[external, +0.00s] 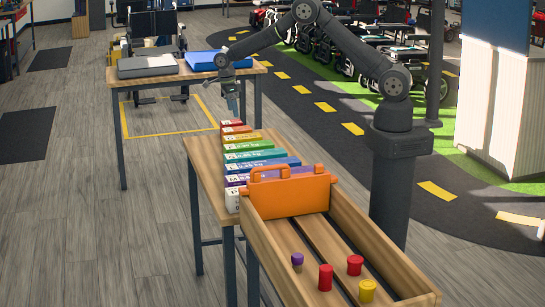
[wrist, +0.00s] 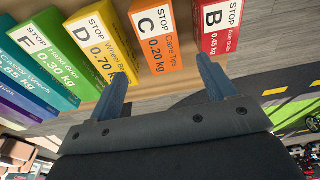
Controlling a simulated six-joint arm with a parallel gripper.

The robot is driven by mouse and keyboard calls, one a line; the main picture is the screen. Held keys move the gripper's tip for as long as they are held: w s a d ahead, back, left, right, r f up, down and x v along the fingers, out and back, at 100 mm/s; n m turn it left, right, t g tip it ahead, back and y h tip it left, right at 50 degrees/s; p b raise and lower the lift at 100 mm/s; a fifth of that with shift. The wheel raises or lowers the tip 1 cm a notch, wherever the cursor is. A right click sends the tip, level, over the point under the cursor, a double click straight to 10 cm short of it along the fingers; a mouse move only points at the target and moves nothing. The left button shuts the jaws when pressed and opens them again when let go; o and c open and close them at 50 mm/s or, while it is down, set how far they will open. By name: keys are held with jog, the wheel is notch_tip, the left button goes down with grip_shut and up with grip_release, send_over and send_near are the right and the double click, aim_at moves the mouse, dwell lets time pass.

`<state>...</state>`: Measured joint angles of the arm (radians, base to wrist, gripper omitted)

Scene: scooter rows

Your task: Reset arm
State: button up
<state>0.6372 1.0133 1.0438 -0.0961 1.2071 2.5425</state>
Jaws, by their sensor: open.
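My gripper (external: 232,103) hangs open and empty above the far end of a row of coloured boxes. In the wrist view its two blue-grey fingers (wrist: 163,78) are spread apart with nothing between them. Beyond the fingertips stand a red box B (wrist: 221,28), an orange box C (wrist: 157,36), a yellow box D (wrist: 100,45) and a green box F (wrist: 45,55). Blue and purple boxes continue to the left, cut off by the frame. The fingers appear apart from the boxes.
The boxes stand on a wooden table (external: 205,152). A wooden tray (external: 355,235) in front holds an orange handled piece (external: 288,192) and several small capped items, including a red one (external: 325,278). A back table holds a blue case (external: 205,60) and a grey case (external: 148,66).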

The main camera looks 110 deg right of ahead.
aim_at(237, 128)
jog(key=shift+f, duration=0.1)
jog(key=f, duration=0.4)
jog(key=s+f, duration=0.1)
jog(key=f, duration=0.3)
jog(key=s+f, duration=0.1)
jog(key=f, duration=0.3)
notch_tip(237, 128, up, 3)
jog(key=shift+w+f, duration=0.1)
jog(key=shift+r, duration=0.65)
